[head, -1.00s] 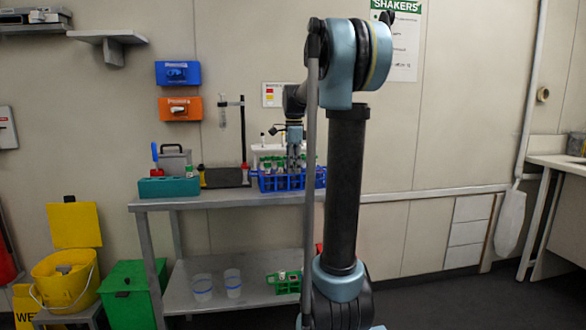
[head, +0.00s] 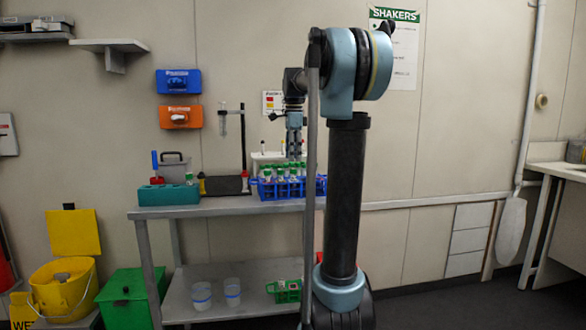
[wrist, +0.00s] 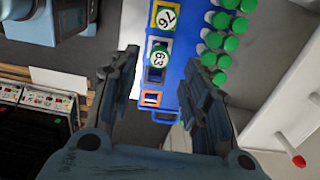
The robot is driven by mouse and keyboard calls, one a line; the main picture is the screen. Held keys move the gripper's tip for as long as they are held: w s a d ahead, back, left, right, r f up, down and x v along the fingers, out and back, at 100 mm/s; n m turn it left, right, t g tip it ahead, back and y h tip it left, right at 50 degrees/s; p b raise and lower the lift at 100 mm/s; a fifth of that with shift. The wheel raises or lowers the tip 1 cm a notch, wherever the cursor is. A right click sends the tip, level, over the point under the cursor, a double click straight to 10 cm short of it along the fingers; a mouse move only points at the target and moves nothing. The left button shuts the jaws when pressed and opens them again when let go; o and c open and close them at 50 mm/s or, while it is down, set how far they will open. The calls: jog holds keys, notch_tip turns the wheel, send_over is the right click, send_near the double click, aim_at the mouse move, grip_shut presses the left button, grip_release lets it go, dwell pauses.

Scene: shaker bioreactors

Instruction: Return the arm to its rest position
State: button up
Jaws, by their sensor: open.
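My gripper (head: 293,150) hangs from my arm above the blue rack on the bench, pointing down. In the wrist view my gripper (wrist: 160,88) has its two fingers spread wide, with nothing held between them. The blue rack (head: 262,191) holds several green-capped tubes. In the wrist view the blue rack (wrist: 188,60) lies beyond the fingertips, with green-capped tubes numbered 92 (wrist: 167,18) and 63 (wrist: 159,55) in coloured slots. An orange-framed slot (wrist: 151,98) near them is empty. My arm's column hides part of the rack's right side in the head view.
A teal block (head: 168,194), a grey-lidded box and a stand with a tall rod (head: 243,140) are left of the rack. Cups (head: 232,292) and a green rack (head: 286,291) are on the lower shelf.

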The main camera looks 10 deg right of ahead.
jog(key=shift+r, duration=1.9)
jog(key=s+f+n+t, duration=0.2)
jog(key=s+f+n, duration=1.6)
jog(key=s+f, duration=1.6)
jog(key=shift+s+f, duration=0.4)
jog(key=shift+f, duration=0.2)
